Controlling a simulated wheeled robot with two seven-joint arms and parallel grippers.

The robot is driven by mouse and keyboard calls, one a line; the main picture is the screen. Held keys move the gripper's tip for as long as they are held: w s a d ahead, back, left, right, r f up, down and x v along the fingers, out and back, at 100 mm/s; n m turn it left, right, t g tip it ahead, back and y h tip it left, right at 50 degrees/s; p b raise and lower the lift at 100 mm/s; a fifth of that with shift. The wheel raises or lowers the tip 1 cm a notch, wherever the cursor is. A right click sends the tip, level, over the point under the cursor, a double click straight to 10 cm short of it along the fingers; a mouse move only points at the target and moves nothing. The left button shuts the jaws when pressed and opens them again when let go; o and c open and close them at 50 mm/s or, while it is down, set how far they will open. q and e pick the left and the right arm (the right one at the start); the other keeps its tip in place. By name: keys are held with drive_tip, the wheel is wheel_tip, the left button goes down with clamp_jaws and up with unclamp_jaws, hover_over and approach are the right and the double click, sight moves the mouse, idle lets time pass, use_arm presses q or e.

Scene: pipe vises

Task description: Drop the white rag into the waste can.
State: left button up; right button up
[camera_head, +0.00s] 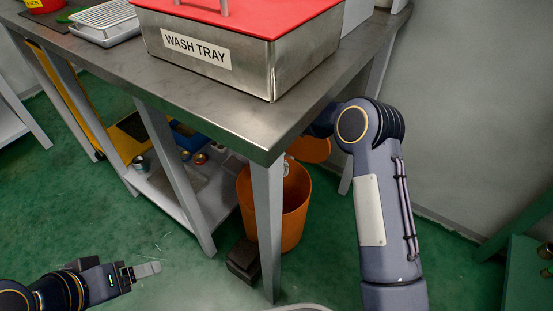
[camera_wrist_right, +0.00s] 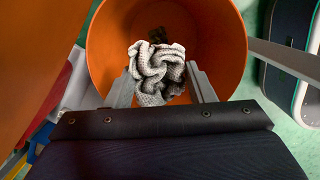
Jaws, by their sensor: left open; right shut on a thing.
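The orange waste can (camera_head: 294,212) stands on the floor under the table corner, partly behind a table leg. Its raised orange lid (camera_head: 314,150) shows beside the opening. In the right wrist view I look down into the open can (camera_wrist_right: 228,40). My right gripper (camera_wrist_right: 163,82) is shut on the crumpled, whitish-grey rag (camera_wrist_right: 155,68), which is seen against the can's opening. In the head view the table corner mostly hides the right gripper. My left gripper (camera_head: 150,270) is open and empty, low over the floor at the left, apart from the can.
The steel table (camera_head: 200,110) overhangs the can, and its front leg (camera_head: 268,225) stands just before it. A wash tray (camera_head: 215,50) with a red lid sits on top. A dark pedal (camera_head: 243,262) lies at the can's base.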

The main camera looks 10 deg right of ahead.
wheel_tip(320, 180, down, 6)
drive_tip(key=b, duration=0.4)
drive_tip(key=shift+r+b, duration=0.15)
drive_tip(key=shift+b, duration=0.15)
drive_tip(key=o, duration=1)
drive_tip(key=shift+r, duration=0.1)
drive_tip(key=r+p, duration=0.1)
drive_tip(key=r, duration=0.1)
drive_tip(key=r+p, duration=0.1)
drive_tip(key=r, duration=0.2)
drive_tip(key=a+r+p, duration=0.1)
drive_tip(key=r+p, duration=0.1)
drive_tip(key=shift+r, duration=0.3)
